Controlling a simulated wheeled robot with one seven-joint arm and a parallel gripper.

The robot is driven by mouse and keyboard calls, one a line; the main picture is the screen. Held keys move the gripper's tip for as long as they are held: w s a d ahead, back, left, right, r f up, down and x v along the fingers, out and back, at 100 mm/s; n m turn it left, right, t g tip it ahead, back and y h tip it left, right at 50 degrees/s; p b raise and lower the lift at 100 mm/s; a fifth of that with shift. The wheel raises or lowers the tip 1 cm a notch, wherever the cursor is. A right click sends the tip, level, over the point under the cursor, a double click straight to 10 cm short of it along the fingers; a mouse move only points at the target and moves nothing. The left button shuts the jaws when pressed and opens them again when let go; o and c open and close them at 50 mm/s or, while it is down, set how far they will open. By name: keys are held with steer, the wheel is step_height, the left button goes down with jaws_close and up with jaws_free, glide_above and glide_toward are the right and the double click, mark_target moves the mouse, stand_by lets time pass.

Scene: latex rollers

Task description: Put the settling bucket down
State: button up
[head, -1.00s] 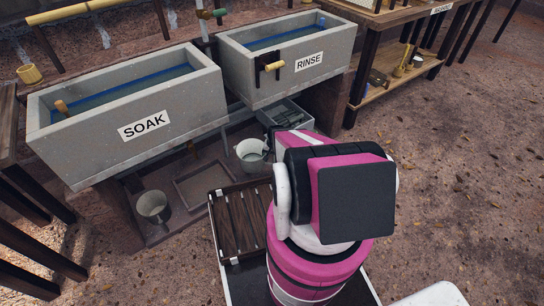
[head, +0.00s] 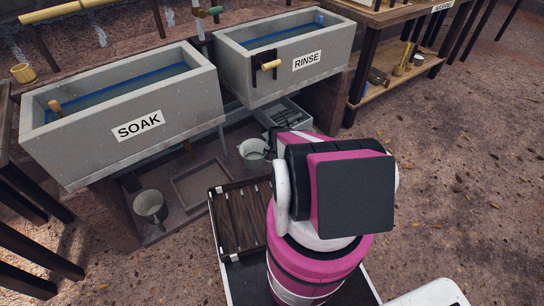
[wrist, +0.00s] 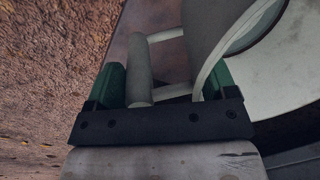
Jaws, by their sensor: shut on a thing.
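The settling bucket appears to be the pale grey one (head: 252,151) below the rinse trough, partly hidden behind my arm in the head view. In the wrist view its pale wall and curved rim (wrist: 285,75) fill the right side, and its grey bar handle (wrist: 140,70) stands between the green fingers. My gripper (wrist: 165,82) is shut on the handle. The head view hides my gripper behind my arm. I cannot tell whether the bucket's base touches the floor.
A shallow square tray (head: 203,184) lies between the buckets. A grey crate (head: 290,116) sits behind the held one, under the rinse trough (head: 240,75). Open ground lies right.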

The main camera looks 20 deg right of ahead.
steer(key=shift+f, duration=0.2)
steer(key=o, duration=1.8)
steer(key=r, duration=0.4)
steer(key=d+r, duration=0.1)
steer(key=r, duration=0.7)
steer(key=shift+s+d, duration=0.15)
steer(key=shift+s, duration=0.25)
